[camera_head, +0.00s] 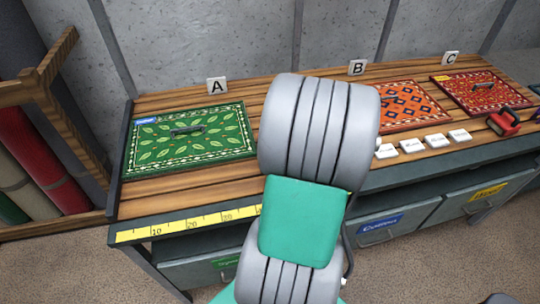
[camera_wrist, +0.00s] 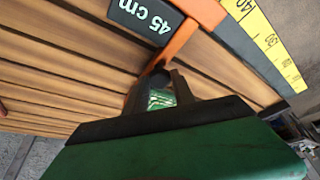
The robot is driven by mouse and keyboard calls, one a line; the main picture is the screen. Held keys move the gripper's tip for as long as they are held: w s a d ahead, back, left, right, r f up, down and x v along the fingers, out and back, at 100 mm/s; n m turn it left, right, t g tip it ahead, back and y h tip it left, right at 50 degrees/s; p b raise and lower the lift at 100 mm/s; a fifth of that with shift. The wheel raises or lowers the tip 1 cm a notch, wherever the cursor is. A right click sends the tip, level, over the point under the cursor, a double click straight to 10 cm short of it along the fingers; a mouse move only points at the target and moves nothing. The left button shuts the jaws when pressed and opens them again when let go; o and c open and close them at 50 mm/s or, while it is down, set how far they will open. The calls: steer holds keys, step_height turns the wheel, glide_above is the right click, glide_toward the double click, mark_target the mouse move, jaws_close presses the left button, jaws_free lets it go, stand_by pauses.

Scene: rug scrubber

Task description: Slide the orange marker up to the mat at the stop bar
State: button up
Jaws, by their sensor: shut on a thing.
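The orange marker (camera_wrist: 183,42) shows in the wrist view as an orange bar beside a dark tag reading "45 cm" (camera_wrist: 150,16). My gripper (camera_wrist: 160,78) is shut on its near end. The marker lies by the yellow scale (camera_wrist: 262,35) close to the 40 mark. In the head view my arm hides the gripper and marker. Three mats lie on the bench: a green leaf mat (camera_head: 205,150) by card A, an orange mat (camera_head: 408,105) by card B, partly behind my arm, and a red mat (camera_head: 470,88) by card C. I cannot make out the stop bar.
The yellow scale (camera_head: 150,234) runs along the bench's front edge. White labelled tiles (camera_head: 412,146) and a red tool (camera_head: 505,121) sit at the right. Rolled rugs (camera_head: 40,160) stand in a rack at the left. Bare planks show in front of the green mat.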

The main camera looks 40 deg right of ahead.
steer(key=shift+d, duration=0.1)
steer(key=o, duration=1.1)
steer(key=v, duration=0.7)
steer(key=shift+r+b, duration=0.3)
steer(key=shift+r, duration=0.1)
